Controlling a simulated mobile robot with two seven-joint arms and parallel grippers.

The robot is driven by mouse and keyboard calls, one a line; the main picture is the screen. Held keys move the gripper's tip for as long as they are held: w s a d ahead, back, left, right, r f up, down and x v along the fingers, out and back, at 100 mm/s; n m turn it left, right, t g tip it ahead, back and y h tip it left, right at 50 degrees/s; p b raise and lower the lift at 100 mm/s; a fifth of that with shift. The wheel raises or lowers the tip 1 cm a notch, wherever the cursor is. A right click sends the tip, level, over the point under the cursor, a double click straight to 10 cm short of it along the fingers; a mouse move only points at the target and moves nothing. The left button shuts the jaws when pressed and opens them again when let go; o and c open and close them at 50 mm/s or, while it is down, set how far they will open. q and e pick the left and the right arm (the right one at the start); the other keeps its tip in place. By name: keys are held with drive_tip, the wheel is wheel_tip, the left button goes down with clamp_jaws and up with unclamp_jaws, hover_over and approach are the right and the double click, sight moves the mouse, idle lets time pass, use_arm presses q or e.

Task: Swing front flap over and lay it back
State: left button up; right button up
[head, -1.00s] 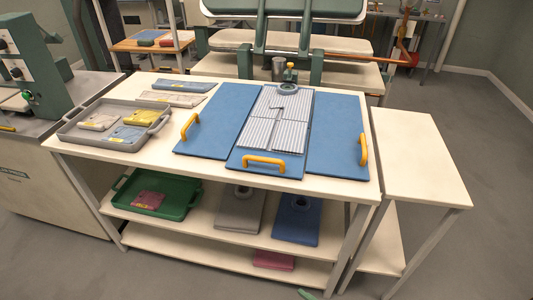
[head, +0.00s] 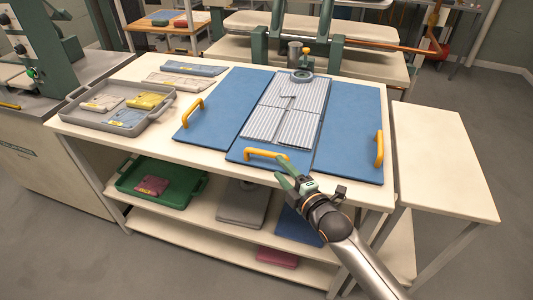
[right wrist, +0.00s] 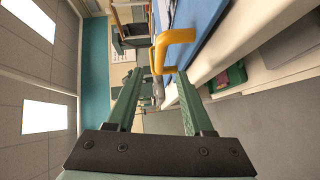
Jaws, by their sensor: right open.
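A blue folding board lies flat on the table with a left panel (head: 226,110), a right panel (head: 350,130) and a front flap (head: 240,152). The front flap carries a yellow handle (head: 268,156) at its near edge. A grey striped garment (head: 286,112) lies on the board's middle. My right gripper (head: 284,168) is open, just in front of the front handle. In the right wrist view, the handle (right wrist: 172,42) stands beyond the open fingers, near the gap between their tips. No contact with it can be made out. My left gripper is out of view.
Yellow handles also stand on the left panel (head: 189,112) and right panel (head: 379,150). A grey tray (head: 72,118) with folded garments sits at the table's left. A bare side table (head: 445,155) stands at the right.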

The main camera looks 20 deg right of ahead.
sight(268, 156)
drive_tip(key=x, duration=0.8)
drive_tip(key=shift+w+a+f, duration=0.1)
drive_tip(key=shift+w, duration=0.25)
drive_tip(key=shift+c, duration=0.3)
clamp_jaws()
idle(0.7)
